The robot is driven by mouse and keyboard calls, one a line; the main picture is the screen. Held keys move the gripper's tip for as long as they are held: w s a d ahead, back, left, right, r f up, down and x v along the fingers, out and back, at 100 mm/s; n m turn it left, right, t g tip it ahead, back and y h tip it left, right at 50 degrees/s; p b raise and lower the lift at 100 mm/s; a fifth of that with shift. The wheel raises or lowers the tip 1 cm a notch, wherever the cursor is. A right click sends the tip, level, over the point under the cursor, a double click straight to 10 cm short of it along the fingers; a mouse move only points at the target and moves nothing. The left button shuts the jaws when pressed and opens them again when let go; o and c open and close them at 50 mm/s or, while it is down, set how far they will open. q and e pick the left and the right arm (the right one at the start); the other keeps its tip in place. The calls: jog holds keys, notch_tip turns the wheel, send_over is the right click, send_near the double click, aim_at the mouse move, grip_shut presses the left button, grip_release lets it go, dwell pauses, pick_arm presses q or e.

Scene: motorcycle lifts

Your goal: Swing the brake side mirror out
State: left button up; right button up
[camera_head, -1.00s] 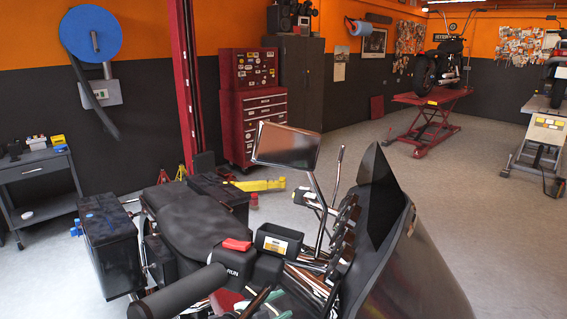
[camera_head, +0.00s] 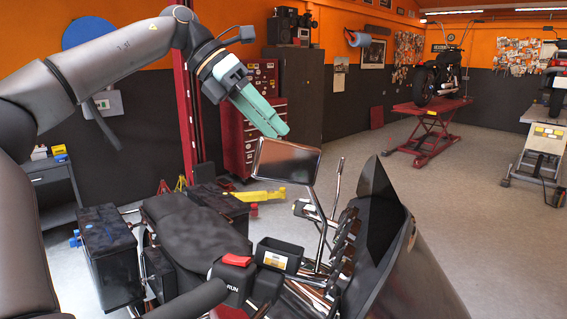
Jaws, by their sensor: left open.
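The side mirror (camera_head: 285,165) is a dark rectangular glass in a pale frame. It stands on a thin chrome stem (camera_head: 320,205) that rises from the motorcycle's handlebar area, near the middle of the view. My left gripper (camera_head: 281,131), with teal fingers, reaches in from the upper left. Its fingertips point down and right, just above the mirror's top edge in the picture. It is open, with nothing seen between the fingers. I cannot tell whether it touches the mirror. My right gripper is not in view.
The motorcycle's dark windscreen (camera_head: 377,205) stands right of the mirror. A black box (camera_head: 108,260) is at the left side of the motorcycle. A red tool cabinet (camera_head: 250,140) and a dark locker (camera_head: 298,90) stand behind.

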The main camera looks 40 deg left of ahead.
aim_at(283, 164)
pick_arm(q)
jog(key=s+d+r+m+g+y, duration=0.1)
jog(key=s+d+r+g+y, duration=0.15)
jog(key=s+r, duration=0.35)
jog(key=shift+t, duration=0.25)
jog(key=x, duration=0.8)
jog(key=a+x, duration=0.1)
jog(key=x, duration=0.3)
jog(key=shift+w+f, duration=0.1)
jog(key=shift+c, duration=0.2)
grip_shut()
dwell(0.5)
